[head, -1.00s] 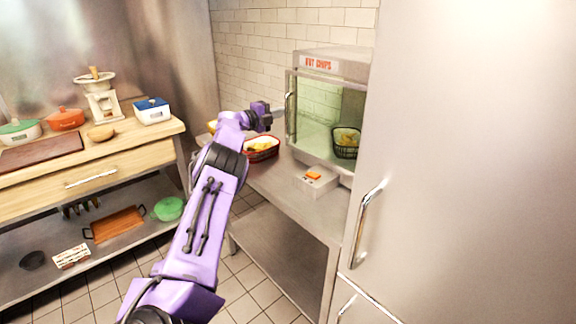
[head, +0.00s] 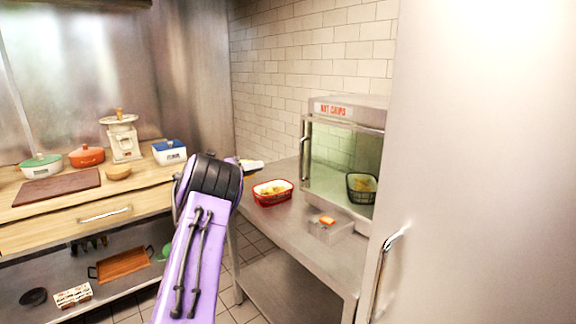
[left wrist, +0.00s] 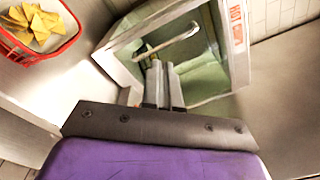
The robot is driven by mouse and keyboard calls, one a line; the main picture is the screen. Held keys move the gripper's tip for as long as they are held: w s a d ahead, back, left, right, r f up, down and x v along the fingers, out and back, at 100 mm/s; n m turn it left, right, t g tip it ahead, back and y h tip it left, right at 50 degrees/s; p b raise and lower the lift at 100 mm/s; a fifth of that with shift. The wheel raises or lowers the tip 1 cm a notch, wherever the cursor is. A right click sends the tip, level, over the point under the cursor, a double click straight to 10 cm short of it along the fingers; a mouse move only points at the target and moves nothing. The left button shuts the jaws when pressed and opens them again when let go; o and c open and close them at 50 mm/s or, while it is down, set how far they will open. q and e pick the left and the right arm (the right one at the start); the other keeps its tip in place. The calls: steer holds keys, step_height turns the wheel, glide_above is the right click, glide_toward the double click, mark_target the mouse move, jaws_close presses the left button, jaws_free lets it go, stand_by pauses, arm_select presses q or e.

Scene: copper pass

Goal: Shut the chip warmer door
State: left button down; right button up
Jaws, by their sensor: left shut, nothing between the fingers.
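The chip warmer (head: 348,107) is a steel cabinet with a red-lettered HOT CHIPS sign, on the counter at the right. Its glass door (head: 328,160) has a steel frame and an upright bar handle (head: 305,146) on the left side. The door frame appears to stand out a little from the cabinet; the exact gap is hard to tell. In the left wrist view, my left gripper (left wrist: 163,68) is shut and empty, its fingertips in front of the door near the handle (left wrist: 167,43). Contact is unclear. My right gripper is not in view.
A red basket of chips (head: 272,190) and a small box with an orange top (head: 328,225) stand on the steel counter (head: 285,228) before the warmer. A dark basket (head: 362,184) shows behind the glass. A tall steel cabinet (head: 480,170) closes off the right.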

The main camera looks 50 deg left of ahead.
arm_select(q)
steer(key=w+d+m+p, duration=0.1)
steer(key=w+m+p, duration=0.2)
steer(key=w+m, duration=0.2)
steer(key=w+d+f+m+p, duration=0.1)
steer(key=w+d+m+p, duration=0.1)
steer(key=w+m, duration=0.3)
steer(key=shift+w+f+m+h+p, duration=0.2)
steer(key=shift+w+m+h+p, duration=0.2)
steer(key=shift+w, duration=0.85)
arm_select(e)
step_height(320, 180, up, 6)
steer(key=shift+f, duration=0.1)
